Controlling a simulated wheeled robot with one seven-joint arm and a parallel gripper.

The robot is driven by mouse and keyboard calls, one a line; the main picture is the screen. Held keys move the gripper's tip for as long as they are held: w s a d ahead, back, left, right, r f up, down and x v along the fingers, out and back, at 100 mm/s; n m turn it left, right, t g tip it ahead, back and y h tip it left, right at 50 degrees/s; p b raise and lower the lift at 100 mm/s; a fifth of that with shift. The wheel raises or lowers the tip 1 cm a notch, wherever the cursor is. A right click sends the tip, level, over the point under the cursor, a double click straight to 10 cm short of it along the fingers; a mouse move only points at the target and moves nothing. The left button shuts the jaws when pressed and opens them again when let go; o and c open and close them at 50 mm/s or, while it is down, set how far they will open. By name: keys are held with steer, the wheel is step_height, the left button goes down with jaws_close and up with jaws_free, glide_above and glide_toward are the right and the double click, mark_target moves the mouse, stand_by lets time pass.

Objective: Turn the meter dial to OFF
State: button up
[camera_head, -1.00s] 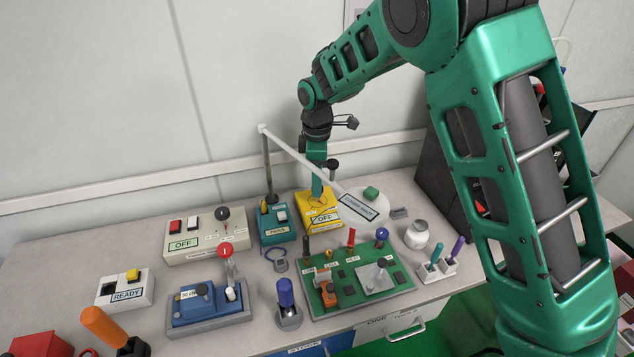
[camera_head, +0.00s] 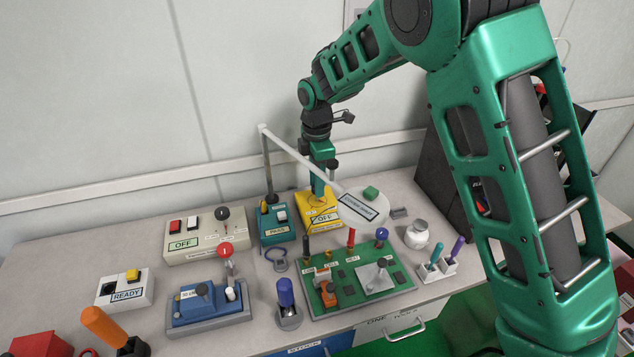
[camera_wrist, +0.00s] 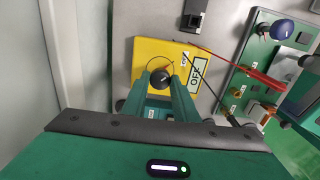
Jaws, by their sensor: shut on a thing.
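The yellow meter (camera_head: 311,224) stands at the back of the bench, with a display that reads OFF. In the wrist view the meter (camera_wrist: 148,52) has a round black dial (camera_wrist: 161,77) on its top face. My gripper (camera_head: 319,188) points down at the meter from above. In the wrist view its two green fingers (camera_wrist: 162,84) stand on either side of the dial and are shut on it. The dial's pointer mark is too small to read. In the head view the gripper hides the dial.
A teal tester (camera_head: 277,238) stands close to the left of the meter. A white lamp arm (camera_head: 300,157) slants past the gripper to a round lamp head. A green circuit board (camera_head: 343,303) with several parts lies in front. Red and black probes (camera_wrist: 235,65) run from the meter toward the board.

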steer(key=shift+w+d, duration=0.3)
steer(key=o, duration=1.1)
steer(key=shift+c, duration=0.2)
steer(key=shift+s+a, duration=0.1)
step_height(320, 180, up, 11)
steer(key=shift+f, duration=0.1)
